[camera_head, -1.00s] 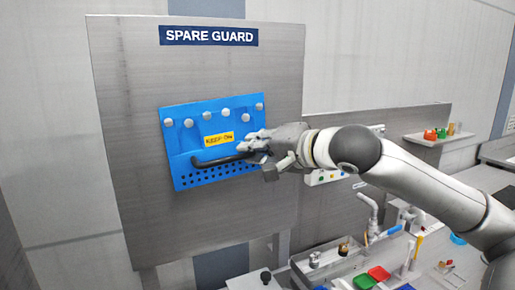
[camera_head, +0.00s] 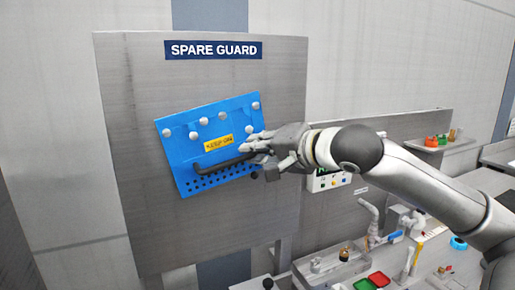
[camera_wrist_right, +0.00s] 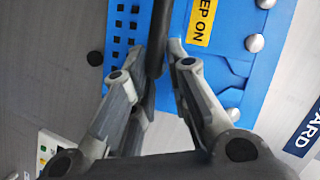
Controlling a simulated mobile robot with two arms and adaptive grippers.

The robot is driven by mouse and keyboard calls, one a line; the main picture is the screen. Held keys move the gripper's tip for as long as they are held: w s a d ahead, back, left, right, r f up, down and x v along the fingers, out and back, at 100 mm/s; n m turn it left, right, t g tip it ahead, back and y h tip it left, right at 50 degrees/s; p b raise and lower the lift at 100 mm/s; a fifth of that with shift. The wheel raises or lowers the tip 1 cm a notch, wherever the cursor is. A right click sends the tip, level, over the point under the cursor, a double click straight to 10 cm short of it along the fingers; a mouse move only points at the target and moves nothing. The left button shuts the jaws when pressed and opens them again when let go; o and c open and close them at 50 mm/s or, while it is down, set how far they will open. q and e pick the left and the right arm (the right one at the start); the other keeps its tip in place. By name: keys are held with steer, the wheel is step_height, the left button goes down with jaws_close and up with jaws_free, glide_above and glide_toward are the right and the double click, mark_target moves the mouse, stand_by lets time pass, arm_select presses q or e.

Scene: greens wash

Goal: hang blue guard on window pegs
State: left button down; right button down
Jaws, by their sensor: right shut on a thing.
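The blue guard (camera_head: 195,152) is a flat blue plate with a yellow label, rows of holes along its low edge and a black handle (camera_head: 212,165). It lies in front of the upright spare guard panel (camera_head: 140,90), tilted with its right side higher. Several pale round knobs show across its upper part; whether it still hangs on any cannot be told. My right gripper (camera_head: 250,147) is shut on the handle's right end. In the right wrist view, the fingers (camera_wrist_right: 159,62) close around the black handle. My left gripper is out of view.
A dark round knob (camera_head: 254,175) shows on the panel just right of the guard's low corner. A shelf (camera_head: 440,145) with small coloured items is at the right.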

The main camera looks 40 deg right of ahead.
stand_by(0.4)
steer(key=shift+d+f+m+y+b, duration=0.1)
steer(key=shift+m+y+b, duration=0.2)
steer(key=shift+m+b, duration=0.55)
steer(key=shift+s+m, duration=0.1)
steer(key=shift+m, duration=0.15)
steer(key=shift+s+f+m+t+b, duration=0.1)
steer(key=shift+s+m+t+b, duration=0.3)
steer(key=shift+b, duration=0.8)
steer(key=shift+s+m+b, duration=0.1)
steer(key=shift+m+b, duration=0.5)
steer(key=shift+b, duration=0.05)
steer(key=shift+s+f, duration=0.1)
steer(key=shift+s, duration=0.15)
